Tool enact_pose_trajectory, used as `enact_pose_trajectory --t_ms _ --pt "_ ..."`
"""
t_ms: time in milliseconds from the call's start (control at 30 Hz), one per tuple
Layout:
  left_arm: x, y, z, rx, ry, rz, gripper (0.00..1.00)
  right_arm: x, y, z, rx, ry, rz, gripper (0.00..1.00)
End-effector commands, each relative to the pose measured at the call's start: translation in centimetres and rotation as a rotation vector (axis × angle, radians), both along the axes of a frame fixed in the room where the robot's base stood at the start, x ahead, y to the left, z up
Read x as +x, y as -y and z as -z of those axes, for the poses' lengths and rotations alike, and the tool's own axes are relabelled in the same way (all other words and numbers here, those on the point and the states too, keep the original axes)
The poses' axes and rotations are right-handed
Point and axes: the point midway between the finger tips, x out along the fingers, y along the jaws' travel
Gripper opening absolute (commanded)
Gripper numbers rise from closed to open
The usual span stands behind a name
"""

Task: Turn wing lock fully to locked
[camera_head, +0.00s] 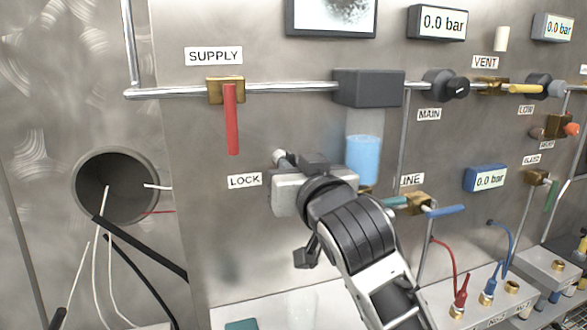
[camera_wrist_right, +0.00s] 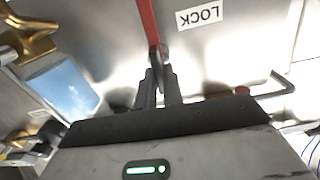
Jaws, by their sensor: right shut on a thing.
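My right gripper (camera_head: 296,184) is up against the steel panel, just right of the LOCK label (camera_head: 245,181). Its body hides the wing lock in the head view. A red bar (camera_wrist_right: 147,18) runs up from this piece. The LOCK label appears upside down there (camera_wrist_right: 200,14). How far the lock is turned cannot be told. My left gripper is not in view.
The red SUPPLY handle (camera_head: 232,120) hangs down above the LOCK label. A round hole (camera_head: 118,187) with loose cables is at the left.

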Motion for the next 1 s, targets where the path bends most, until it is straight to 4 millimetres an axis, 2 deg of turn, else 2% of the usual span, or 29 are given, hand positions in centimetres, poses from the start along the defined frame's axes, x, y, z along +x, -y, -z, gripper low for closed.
enact_pose_trajectory --t_ms 600,1000 --pt "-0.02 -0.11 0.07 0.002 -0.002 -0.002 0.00 0.05 0.17 0.10 0.402 -0.132 0.000 0.00" --pt "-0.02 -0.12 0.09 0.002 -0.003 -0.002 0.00 0.10 0.29 0.12 0.540 -0.176 0.000 0.00"
